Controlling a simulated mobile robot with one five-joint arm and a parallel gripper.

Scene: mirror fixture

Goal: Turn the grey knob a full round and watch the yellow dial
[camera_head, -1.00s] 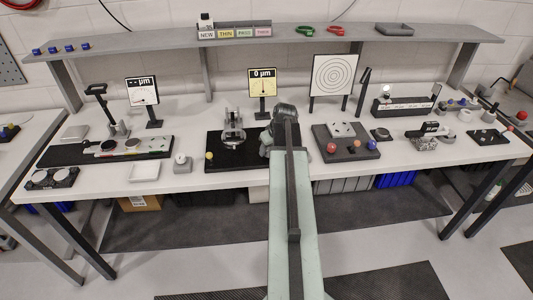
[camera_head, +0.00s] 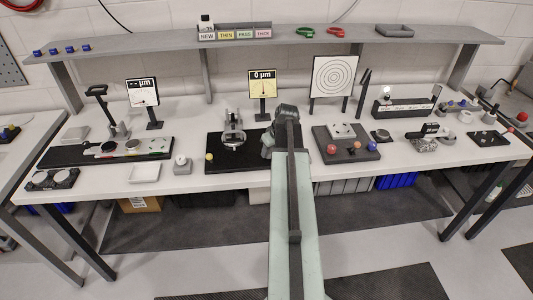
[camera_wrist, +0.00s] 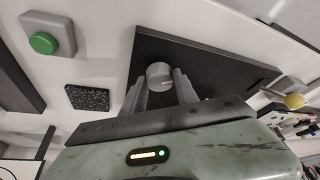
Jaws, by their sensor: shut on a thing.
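The grey knob (camera_wrist: 160,75) shows in the wrist view as a short round cylinder at the near edge of a black base plate (camera_wrist: 215,65). My gripper (camera_wrist: 158,78) has one finger on each side of the knob and is shut on it. In the head view my arm and wrist hide the knob and my fingertips. The yellow dial (camera_head: 262,85) stands upright behind the plate in the head view. It reads 0 µm, and its thin needle looks about upright. A metal fixture with a round disc (camera_head: 233,138) stands on the plate.
In the wrist view, a green button (camera_wrist: 43,43) on a grey box and a speckled dark block (camera_wrist: 87,97) lie left of my gripper. A yellow ball (camera_wrist: 294,101) is at the right. A dark block with coloured balls (camera_head: 346,150) stands right of my wrist.

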